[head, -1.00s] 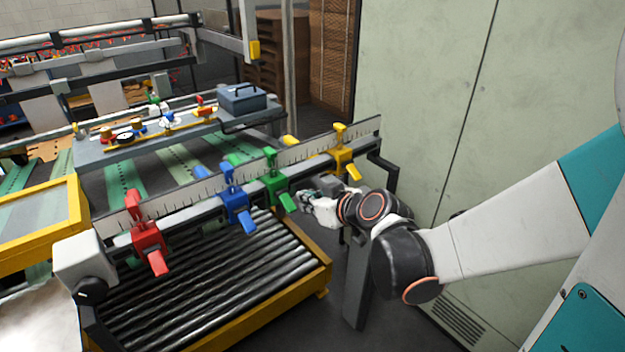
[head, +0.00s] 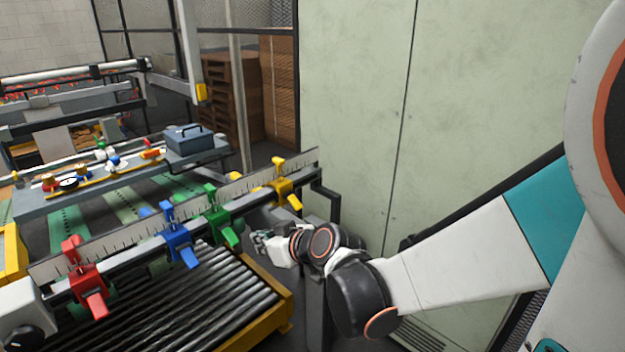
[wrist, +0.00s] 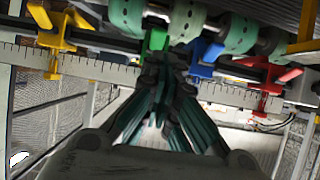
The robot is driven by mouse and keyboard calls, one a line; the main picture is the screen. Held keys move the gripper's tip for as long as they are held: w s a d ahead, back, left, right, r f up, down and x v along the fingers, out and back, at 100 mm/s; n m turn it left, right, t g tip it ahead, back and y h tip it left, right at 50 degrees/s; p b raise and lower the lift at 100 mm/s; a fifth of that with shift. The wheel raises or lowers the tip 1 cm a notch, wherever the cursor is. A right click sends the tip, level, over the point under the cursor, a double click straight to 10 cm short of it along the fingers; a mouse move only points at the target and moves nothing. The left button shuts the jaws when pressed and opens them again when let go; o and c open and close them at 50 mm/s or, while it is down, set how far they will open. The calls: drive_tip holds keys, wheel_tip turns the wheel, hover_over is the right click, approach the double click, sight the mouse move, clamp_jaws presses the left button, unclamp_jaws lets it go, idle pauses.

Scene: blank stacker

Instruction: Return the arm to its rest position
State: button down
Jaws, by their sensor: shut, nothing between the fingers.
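My gripper (head: 258,238) is at the near side of the ruled rail (head: 250,184), low between the green clamp (head: 222,218) and the yellow clamp (head: 282,184). It appears apart from both. In the wrist view my gripper's dark fingers (wrist: 168,62) come together at the tips, shut with nothing between them. There the fingertips overlap the picture between the green clamp (wrist: 155,42) and the blue clamp (wrist: 205,58). My arm runs from the right of the head view down to the gripper.
A red clamp (head: 85,277) and a blue clamp (head: 178,240) sit further left on the rail. A roller conveyor (head: 262,335) with a yellow frame lies below. A tall pale green cabinet (head: 350,100) stands behind my arm. A blue-grey toolbox (head: 190,140) sits on the far shelf.

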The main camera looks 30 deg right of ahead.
drive_tip(key=s+f+m+g+h+b, duration=0.1)
drive_tip(key=s+f+b, duration=0.2)
drive_tip(key=s, duration=0.3)
drive_tip(key=s+d+f+m+g+h+b, duration=0.1)
drive_tip(key=s+f+g+b, duration=0.1)
drive_tip(key=s+f+b, duration=0.2)
drive_tip(key=s+f+m+g+h+b, duration=0.1)
drive_tip(key=s+f+b, duration=0.3)
drive_tip(key=s, duration=0.6)
drive_tip(key=b, duration=0.2)
drive_tip(key=shift+d+f+h+b, duration=0.15)
drive_tip(key=shift+d+h+b, duration=0.15)
drive_tip(key=shift+d+h, duration=0.1)
